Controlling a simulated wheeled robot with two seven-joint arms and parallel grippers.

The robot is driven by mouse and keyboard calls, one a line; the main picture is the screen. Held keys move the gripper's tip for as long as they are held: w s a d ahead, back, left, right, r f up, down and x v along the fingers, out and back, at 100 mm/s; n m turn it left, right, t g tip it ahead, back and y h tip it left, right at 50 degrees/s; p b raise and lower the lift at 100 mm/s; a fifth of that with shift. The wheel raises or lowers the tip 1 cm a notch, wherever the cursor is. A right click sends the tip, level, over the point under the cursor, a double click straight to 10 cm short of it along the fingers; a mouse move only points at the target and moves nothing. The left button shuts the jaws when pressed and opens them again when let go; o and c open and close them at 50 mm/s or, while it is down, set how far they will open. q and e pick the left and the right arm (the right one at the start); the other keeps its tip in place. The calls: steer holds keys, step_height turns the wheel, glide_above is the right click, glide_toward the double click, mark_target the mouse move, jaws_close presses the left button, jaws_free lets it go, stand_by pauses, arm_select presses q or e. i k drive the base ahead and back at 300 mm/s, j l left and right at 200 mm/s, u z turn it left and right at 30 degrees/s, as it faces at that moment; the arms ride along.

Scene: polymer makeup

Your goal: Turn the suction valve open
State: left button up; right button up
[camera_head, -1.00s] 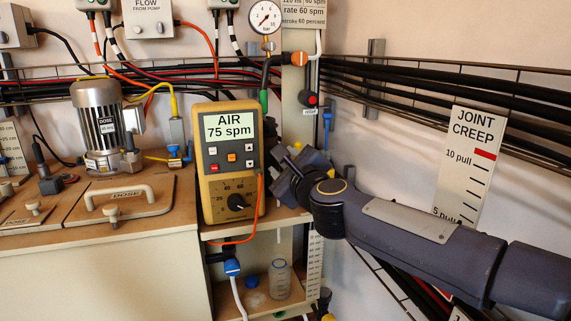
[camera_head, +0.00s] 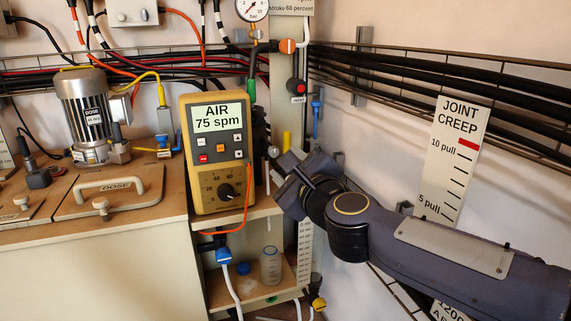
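No valve in view carries a readable suction label. A blue-handled valve (camera_head: 223,255) sits under the yellow meter, with a white hose running down from it. A yellow-handled fitting (camera_head: 318,303) is low beside the shelf. Another small blue-handled fitting (camera_head: 176,146) is by the dosing motor. My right gripper (camera_head: 284,182) is just right of the yellow meter, above and to the right of the blue-handled valve and apart from it. Its fingers are seen edge-on and partly hidden by its own wrist. My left gripper is out of view.
The yellow AIR meter (camera_head: 217,152) stands at the counter's right end, with an orange cable hanging in front. A clear bottle (camera_head: 270,266) stands on the lower shelf (camera_head: 255,289). A red knob (camera_head: 297,86) and cable racks (camera_head: 430,80) are on the wall. A JOINT CREEP scale (camera_head: 455,155) stands behind my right arm.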

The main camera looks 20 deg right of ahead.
mark_target(223, 256)
steer(key=k+j, duration=0.35)
steer(key=j, duration=0.15)
steer(key=k+j, duration=0.35)
steer(key=j, duration=0.2)
